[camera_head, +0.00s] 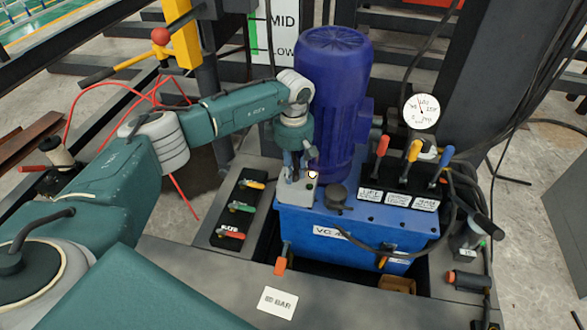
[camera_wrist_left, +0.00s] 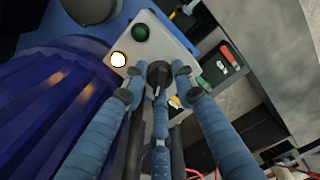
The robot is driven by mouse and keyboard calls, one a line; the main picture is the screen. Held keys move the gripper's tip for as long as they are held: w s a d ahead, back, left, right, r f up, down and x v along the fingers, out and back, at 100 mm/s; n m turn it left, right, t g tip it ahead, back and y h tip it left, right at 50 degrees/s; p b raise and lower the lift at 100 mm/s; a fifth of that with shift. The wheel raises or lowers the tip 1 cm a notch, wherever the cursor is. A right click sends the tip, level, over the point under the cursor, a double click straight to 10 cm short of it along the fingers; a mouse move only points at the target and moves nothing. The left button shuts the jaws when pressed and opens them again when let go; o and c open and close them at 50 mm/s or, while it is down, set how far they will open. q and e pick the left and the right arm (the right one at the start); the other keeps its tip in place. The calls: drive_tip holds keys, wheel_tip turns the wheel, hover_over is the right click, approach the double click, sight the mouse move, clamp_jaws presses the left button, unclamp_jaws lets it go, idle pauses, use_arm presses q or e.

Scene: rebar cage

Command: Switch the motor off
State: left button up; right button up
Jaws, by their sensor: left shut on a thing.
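The dark blue ribbed motor (camera_head: 333,90) stands upright on the blue hydraulic unit. It also fills the left of the left wrist view (camera_wrist_left: 50,105). A small pale grey control box (camera_head: 297,194) sits at its foot; in the left wrist view the box (camera_wrist_left: 176,42) carries a green button (camera_wrist_left: 140,32), a lit white lamp (camera_wrist_left: 118,59) and a black knob (camera_wrist_left: 159,72). My left gripper (camera_head: 297,170) reaches down over the box. In the left wrist view its fingers (camera_wrist_left: 156,88) are shut around the black knob. The knob's exact setting is partly hidden. My right gripper is out of view.
A panel of coloured levers (camera_head: 236,210) lies left of the box. Three upright levers (camera_head: 405,160) and a pressure gauge (camera_head: 421,111) stand right of the motor. The blue tank (camera_head: 355,237) lies in front, with hoses nearby.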

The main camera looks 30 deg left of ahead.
sight(294, 171)
use_arm(q)
drive_tip(key=shift+r+n, duration=0.1)
drive_tip(key=shift+n, duration=0.6)
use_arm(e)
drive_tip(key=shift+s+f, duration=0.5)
use_arm(q)
drive_tip(key=o, duration=1.2)
drive_tip(key=shift+c, duration=0.2)
wheel_tip(294, 171, up, 12)
